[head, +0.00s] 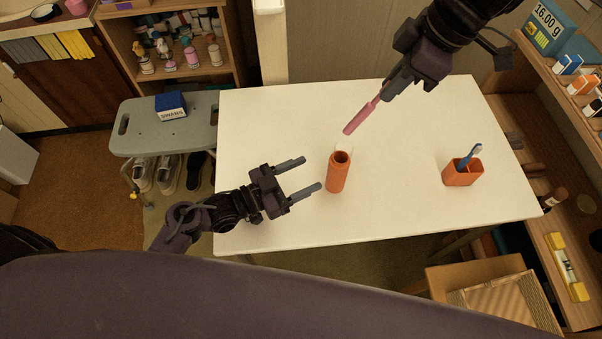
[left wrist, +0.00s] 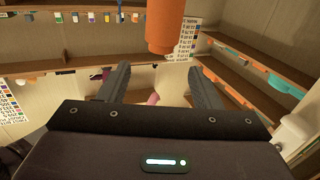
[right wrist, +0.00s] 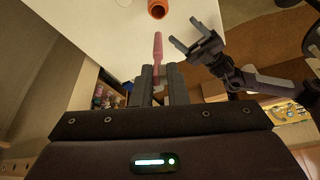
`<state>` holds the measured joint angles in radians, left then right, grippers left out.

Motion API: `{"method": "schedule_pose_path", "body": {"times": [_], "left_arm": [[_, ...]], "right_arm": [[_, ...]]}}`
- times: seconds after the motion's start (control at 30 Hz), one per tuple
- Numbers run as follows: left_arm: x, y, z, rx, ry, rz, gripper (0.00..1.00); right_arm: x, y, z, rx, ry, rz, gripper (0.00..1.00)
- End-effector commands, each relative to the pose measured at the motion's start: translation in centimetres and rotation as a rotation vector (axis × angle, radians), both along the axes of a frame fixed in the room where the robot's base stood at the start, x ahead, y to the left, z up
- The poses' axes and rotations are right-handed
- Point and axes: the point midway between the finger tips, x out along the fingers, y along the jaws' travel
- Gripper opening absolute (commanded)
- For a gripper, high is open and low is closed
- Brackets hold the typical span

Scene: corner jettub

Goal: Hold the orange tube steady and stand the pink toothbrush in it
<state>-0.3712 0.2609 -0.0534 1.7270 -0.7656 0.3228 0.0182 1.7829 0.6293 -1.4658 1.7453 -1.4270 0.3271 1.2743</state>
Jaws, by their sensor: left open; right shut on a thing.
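The orange tube (head: 337,176) stands upright on the white table, its open mouth facing up. It also shows at the top of the left wrist view (left wrist: 165,28) and the right wrist view (right wrist: 158,8). My left gripper (head: 312,174) is open, its fingers pointing at the tube from the left, with a small gap between them and it. My right gripper (head: 384,96) is shut on the pink toothbrush (head: 356,121) and holds it tilted. The toothbrush's free end points down and left, above and behind the tube's mouth. The toothbrush also shows in the right wrist view (right wrist: 158,48).
An orange holder (head: 463,173) with a blue toothbrush (head: 468,157) stands at the table's right. A grey bench (head: 165,132) with a blue box (head: 171,105) is at left; wooden shelves (head: 555,130) are at right.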

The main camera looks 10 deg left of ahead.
Motion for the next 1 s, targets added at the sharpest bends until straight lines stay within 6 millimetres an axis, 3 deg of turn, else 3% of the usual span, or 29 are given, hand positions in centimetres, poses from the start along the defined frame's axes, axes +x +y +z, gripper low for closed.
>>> {"method": "schedule_pose_path", "body": {"times": [0.17, 0.6, 1.0], "left_arm": [[1.3, -1.2, 0.2, 0.010, -0.022, 0.005, 0.58], [6.3, -7.4, 0.2, 0.008, -0.018, 0.004, 0.58], [7.8, -9.3, 0.1, 0.011, -0.016, 0.003, 0.58]], "right_arm": [[0.0, 0.0, 0.0, 0.000, 0.000, 0.000, 0.00], [0.0, 0.0, 0.0, 0.000, 0.000, 0.000, 0.00], [0.0, 0.0, 0.0, 0.000, 0.000, 0.000, 0.00]]}}
